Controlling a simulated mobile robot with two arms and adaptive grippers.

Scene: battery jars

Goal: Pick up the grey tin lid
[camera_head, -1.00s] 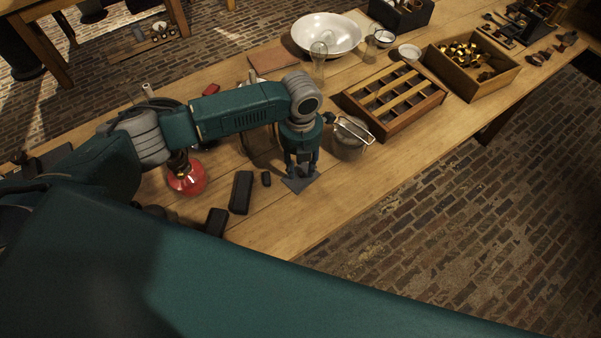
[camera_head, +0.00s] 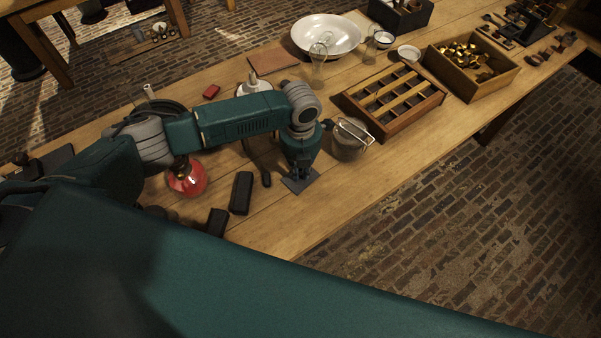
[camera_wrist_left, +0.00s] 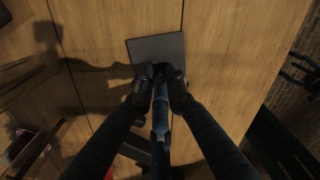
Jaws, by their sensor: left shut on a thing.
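The grey tin lid (camera_head: 292,184) is a flat square plate on the wooden table, near its front edge. My left gripper (camera_head: 301,172) points straight down over it with its fingers together. In the left wrist view the lid (camera_wrist_left: 143,48) lies under the fingertips (camera_wrist_left: 160,72), which are shut on its middle. The part between the fingers is mostly hidden; a dark shape shows beside the tips. I cannot see a gap between lid and table. My right gripper is not in view.
A jar with a wire handle (camera_head: 347,151) stands close to the right of my gripper. A compartment tray (camera_head: 392,126) lies further right.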

